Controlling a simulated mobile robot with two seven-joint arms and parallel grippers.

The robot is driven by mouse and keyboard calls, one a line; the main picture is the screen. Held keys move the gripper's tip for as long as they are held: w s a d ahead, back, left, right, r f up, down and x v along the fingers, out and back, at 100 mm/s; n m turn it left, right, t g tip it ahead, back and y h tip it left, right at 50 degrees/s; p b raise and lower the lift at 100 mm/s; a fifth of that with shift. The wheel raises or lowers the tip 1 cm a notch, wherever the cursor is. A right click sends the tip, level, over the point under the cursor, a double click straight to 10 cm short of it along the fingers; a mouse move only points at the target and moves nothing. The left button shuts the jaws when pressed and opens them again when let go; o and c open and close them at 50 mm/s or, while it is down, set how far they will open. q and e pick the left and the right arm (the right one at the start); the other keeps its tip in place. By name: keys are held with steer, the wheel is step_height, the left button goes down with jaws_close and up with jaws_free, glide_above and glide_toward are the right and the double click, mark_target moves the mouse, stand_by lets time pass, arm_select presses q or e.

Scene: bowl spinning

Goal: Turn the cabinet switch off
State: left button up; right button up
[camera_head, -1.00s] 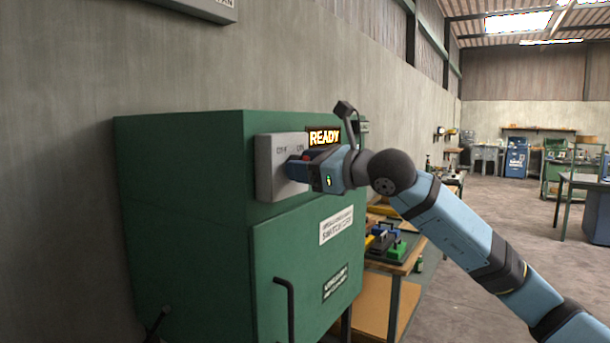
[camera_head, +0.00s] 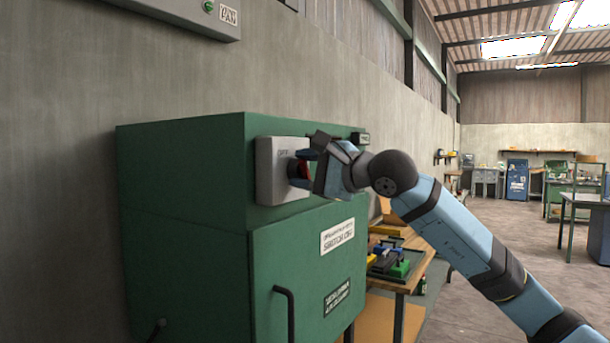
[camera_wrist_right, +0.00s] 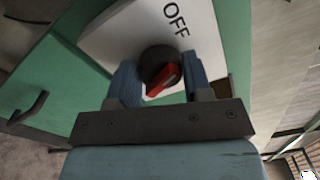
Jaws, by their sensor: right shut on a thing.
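The cabinet switch is a white-grey box (camera_head: 272,165) on the upper front of the green cabinet (camera_head: 185,190). My right gripper (camera_head: 301,172) is at the switch and covers much of it in the head view. In the right wrist view, the fingers of my right gripper (camera_wrist_right: 160,78) are shut on a round black knob with a red pointer (camera_wrist_right: 163,80), one finger on each side. The white plate (camera_wrist_right: 205,40) shows the word OFF beside the knob. The pointer's exact setting is hard to tell. My left gripper is in neither view.
A bent door handle (camera_head: 287,312) sticks out of the cabinet front. A wall box with a green light (camera_head: 190,15) hangs above. A wooden bench (camera_head: 405,285) with coloured parts stands to the right of the cabinet. Open floor lies farther right.

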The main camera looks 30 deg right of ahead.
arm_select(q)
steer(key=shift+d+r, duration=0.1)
arm_select(e)
steer(key=shift+n, duration=1.9)
steer(key=o, duration=0.9)
arm_select(q)
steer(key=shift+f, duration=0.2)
steer(key=shift+b, duration=0.3)
arm_select(e)
steer(key=shift+s+f, duration=0.1)
arm_select(q)
steer(key=b, duration=0.4)
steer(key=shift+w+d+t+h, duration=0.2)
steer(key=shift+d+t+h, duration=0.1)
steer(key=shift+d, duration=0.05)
arm_select(e)
steer(key=v, duration=1.3)
steer(key=shift+s+d, duration=0.15)
steer(key=shift+s, duration=0.15)
